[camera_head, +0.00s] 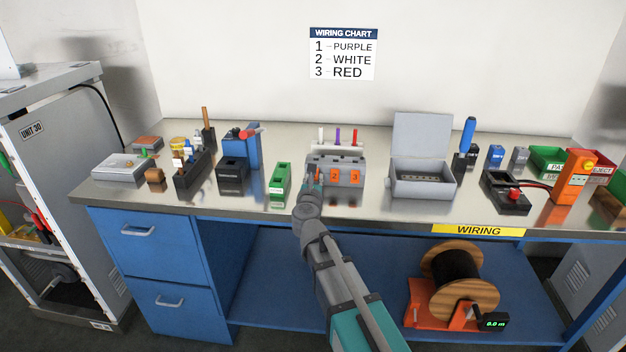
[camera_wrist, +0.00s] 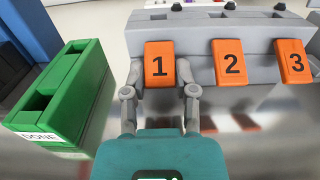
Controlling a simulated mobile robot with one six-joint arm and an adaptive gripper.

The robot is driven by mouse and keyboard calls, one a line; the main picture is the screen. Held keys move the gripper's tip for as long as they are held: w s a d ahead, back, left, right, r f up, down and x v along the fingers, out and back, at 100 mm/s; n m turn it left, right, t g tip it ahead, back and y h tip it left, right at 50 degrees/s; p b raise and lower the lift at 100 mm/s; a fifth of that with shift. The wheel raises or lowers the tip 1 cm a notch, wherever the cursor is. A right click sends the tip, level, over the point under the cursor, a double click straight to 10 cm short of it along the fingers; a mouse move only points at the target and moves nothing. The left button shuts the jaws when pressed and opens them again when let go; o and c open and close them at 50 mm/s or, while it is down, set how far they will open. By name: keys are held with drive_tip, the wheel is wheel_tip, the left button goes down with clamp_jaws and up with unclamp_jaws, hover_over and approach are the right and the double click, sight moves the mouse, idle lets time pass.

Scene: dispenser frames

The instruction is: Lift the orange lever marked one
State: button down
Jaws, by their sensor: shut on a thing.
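The orange lever marked one (camera_wrist: 159,66) is on the front of a grey terminal block, at the left end of its row, in the wrist view. My gripper (camera_wrist: 160,92) has one finger on each side of this lever and is shut on it. In the head view my gripper (camera_head: 313,180) reaches the left front of the grey block (camera_head: 350,163) and hides most of lever one. The orange levers marked two (camera_wrist: 231,62) and three (camera_wrist: 293,62) are to the right, untouched.
A green holder (camera_wrist: 62,90) labelled DONE stands just left of my gripper. Behind the block, a rack (camera_head: 338,143) holds white, purple and red pieces. A grey open box (camera_head: 422,180) stands to the right. A wiring chart (camera_head: 343,54) hangs on the wall.

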drive_tip(key=shift+r+g+p, duration=0.35)
drive_tip(key=shift+g+p, duration=0.15)
drive_tip(key=shift+p, duration=0.7)
drive_tip(key=shift+s+r+g+p, duration=0.15)
drive_tip(key=shift+g+p, duration=0.25)
drive_tip(key=shift+p, duration=0.3)
drive_tip(key=g+p, duration=0.2)
drive_tip(key=p, duration=0.2)
drive_tip(key=r+g+p, duration=0.1)
drive_tip(key=g+p, duration=0.1)
drive_tip(key=p, duration=0.1)
drive_tip(key=shift+r+p, duration=0.2)
drive_tip(key=shift+p, duration=0.15)
drive_tip(key=g+p, duration=0.1)
drive_tip(key=p, duration=0.1)
drive_tip(key=g+p, duration=0.1)
drive_tip(key=p, duration=0.1)
drive_tip(key=shift+r, duration=0.35)
drive_tip(key=g+p, duration=0.2)
drive_tip(key=shift+r+g, duration=0.15)
drive_tip(key=shift+g, duration=0.15)
drive_tip(key=shift+p, duration=0.35)
drive_tip(key=shift+c, duration=2)
unclamp_jaws()
drive_tip(key=shift+f+b, duration=0.25)
drive_tip(key=shift+b, duration=0.15)
